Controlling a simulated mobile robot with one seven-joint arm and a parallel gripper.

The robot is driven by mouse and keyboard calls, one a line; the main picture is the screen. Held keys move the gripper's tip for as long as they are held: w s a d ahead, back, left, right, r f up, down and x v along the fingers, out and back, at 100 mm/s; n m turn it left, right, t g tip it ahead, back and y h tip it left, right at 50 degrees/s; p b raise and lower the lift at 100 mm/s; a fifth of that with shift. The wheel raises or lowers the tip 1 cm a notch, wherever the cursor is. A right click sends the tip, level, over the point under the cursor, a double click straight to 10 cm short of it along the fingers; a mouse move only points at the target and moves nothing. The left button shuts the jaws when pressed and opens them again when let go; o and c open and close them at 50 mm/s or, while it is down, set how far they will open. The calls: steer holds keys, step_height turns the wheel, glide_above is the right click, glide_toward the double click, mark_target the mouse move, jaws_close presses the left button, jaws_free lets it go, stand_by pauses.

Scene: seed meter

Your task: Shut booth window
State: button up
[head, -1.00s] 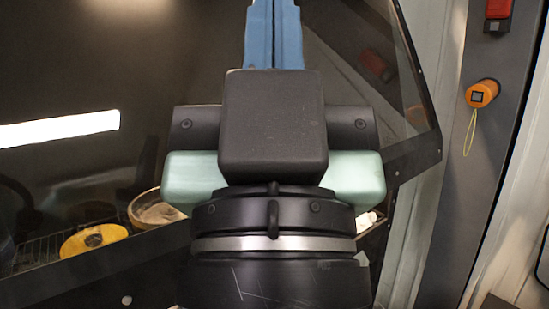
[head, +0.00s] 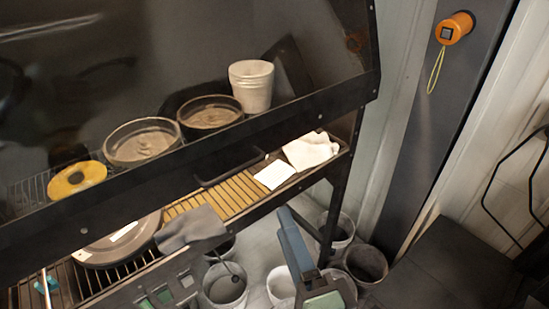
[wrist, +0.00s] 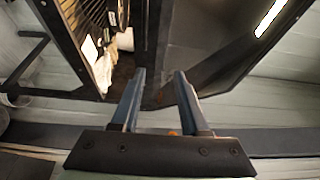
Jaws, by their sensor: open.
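The booth window (head: 110,60) is a dark, see-through panel in a black frame, filling the upper left of the head view. Its lower bar (head: 190,160) slants up to the right, and a gap shows between this bar and the slatted booth floor (head: 235,195). In the wrist view the window (wrist: 215,50) is the dark panel at the right. My gripper (head: 288,222) is low in the head view, in front of and below the booth's front edge. In the wrist view its two blue fingers (wrist: 160,75) stand apart with nothing between them.
Bowls (head: 143,142), a white cup (head: 251,85) and a yellow ring (head: 77,180) sit behind the glass. White cloths (head: 312,150) and a grey cloth (head: 190,228) lie at the booth's front. Buckets (head: 225,285) stand below. An orange device (head: 455,28) hangs on the right post.

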steer(key=p+x, duration=0.4)
steer(key=x, duration=0.9)
steer(key=shift+a+f, duration=0.25)
steer(key=shift+s, duration=0.15)
jaws_close()
stand_by(0.7)
jaws_free()
